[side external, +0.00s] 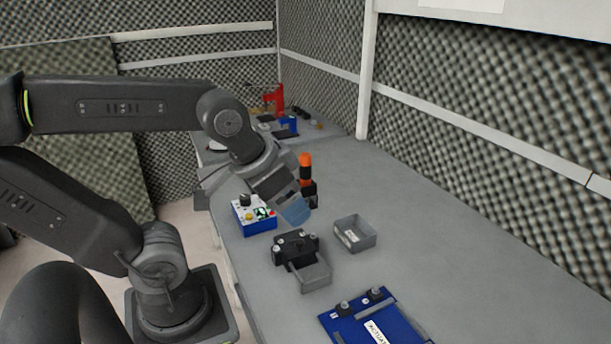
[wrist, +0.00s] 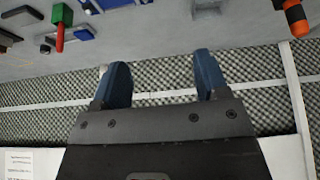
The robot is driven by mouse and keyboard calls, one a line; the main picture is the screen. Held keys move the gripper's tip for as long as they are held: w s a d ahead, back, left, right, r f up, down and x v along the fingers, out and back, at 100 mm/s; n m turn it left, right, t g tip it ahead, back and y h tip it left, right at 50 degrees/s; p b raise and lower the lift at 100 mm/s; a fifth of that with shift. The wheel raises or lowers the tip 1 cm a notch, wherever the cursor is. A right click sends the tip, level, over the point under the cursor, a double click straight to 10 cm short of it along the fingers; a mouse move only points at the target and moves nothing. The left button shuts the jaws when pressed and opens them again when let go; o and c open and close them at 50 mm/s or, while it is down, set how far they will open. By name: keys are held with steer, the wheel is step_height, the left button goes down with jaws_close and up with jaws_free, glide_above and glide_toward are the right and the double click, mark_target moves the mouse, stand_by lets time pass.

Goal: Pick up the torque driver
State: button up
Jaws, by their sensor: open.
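The torque driver, with an orange and black handle (side external: 306,168), stands upright in a black holder (side external: 309,194) on the grey bench in the side view. What looks like the same orange and black handle (wrist: 293,14) shows at the top right edge of the wrist view. My gripper (side external: 296,210) has blue fingers and hangs above the bench, in front of the driver's holder in the side view. In the wrist view my gripper (wrist: 160,62) has its two fingers wide apart with nothing between them. The driver's lower part is hidden.
A grey open bin (side external: 355,235), a black clamp fixture (side external: 297,252) and a blue plate (side external: 365,322) lie nearer. A red press (side external: 275,98) stands farther back. The right side of the bench is clear.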

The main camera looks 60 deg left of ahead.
steer(key=w+a+r+n+y, duration=0.2)
steer(key=w+a+n, duration=0.1)
steer(key=w+a, duration=0.55)
steer(key=n+g+y, duration=0.1)
steer(key=n+g, duration=0.1)
steer(key=n, duration=0.4)
glide_toward(306, 161)
steer(key=x, duration=0.4)
steer(key=a+x, duration=0.1)
steer(key=x, duration=0.1)
steer(key=shift+w+a+r, duration=0.1)
steer(key=shift+w+a, duration=0.05)
steer(key=shift+w, duration=0.25)
steer(key=shift+a+x, duration=0.2)
steer(key=shift+x, duration=2.75)
steer(key=shift+s, duration=0.1)
